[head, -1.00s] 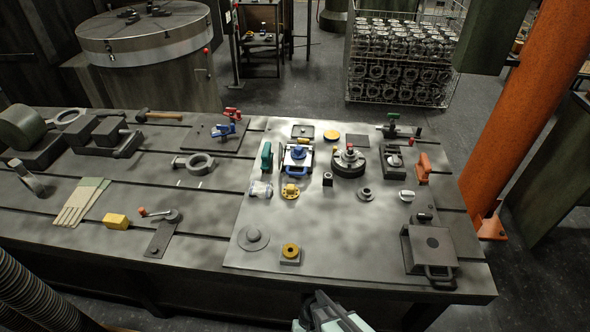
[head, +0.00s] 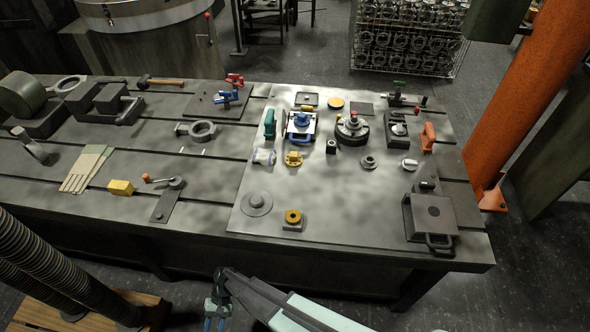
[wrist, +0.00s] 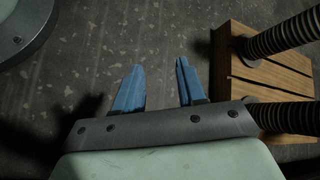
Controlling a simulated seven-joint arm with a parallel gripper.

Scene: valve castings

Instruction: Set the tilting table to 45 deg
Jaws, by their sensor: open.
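My gripper (head: 215,312) hangs in front of the bench, low in the head view and well left of this unit. In the wrist view my gripper (wrist: 160,78) has its two blue fingers apart, with only floor between and beyond them. It is open, empty and touches nothing.
The steel bench (head: 330,220) holds several fixtures, including a yellow ring on a block (head: 293,217), a flat disc (head: 257,202) and a crank lever (head: 167,198). A wooden pallet (wrist: 270,75) with ribbed hoses stands near my gripper. An orange column (head: 520,110) rises at right.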

